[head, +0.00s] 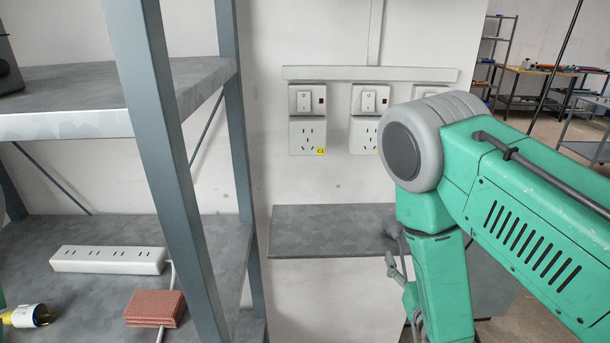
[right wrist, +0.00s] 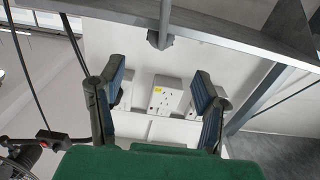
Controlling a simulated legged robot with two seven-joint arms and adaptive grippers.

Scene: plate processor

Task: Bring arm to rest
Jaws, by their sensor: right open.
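My right arm, green with a grey joint, comes in from the right in the head view and bends downward. Part of my right gripper (head: 396,258) shows beside the forearm, at the right end of a small grey wall shelf (head: 325,232). The rest of it is hidden by the arm. In the right wrist view, the two dark fingers of my right gripper (right wrist: 157,88) are wide apart with nothing between them. My left gripper is not in view.
A grey shelving rack (head: 165,150) stands at the left, holding a white power strip (head: 108,260), a reddish-brown block (head: 155,308) and a yellow plug (head: 27,316). White wall sockets (head: 307,118) are above the small shelf. A socket (right wrist: 166,97) also shows beyond the fingers.

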